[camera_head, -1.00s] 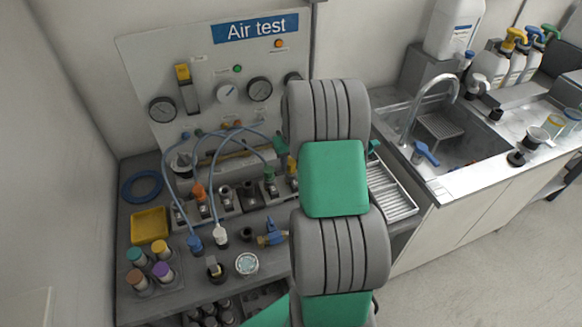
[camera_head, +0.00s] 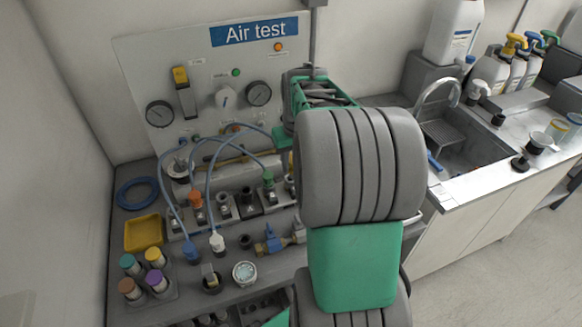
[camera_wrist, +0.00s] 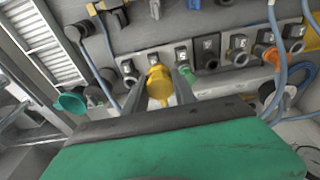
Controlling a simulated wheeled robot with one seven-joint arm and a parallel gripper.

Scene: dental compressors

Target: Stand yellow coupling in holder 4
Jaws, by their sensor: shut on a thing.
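The yellow coupling (camera_wrist: 158,82) is between the two fingers of my gripper (camera_wrist: 161,88) in the wrist view. My gripper is shut on it. The coupling is right in front of a small grey block in the holder row, next to the green coupling (camera_wrist: 184,68); I cannot tell whether it is inside that holder or above it. In the head view my arm hides the gripper, the yellow coupling and the right end of the row; the green coupling (camera_head: 268,180) shows there.
A blue-handled valve (camera_head: 272,240) and a round gauge (camera_head: 245,273) lie in front. The gauge panel (camera_head: 205,75) rises behind. A sink (camera_head: 465,155) is right.

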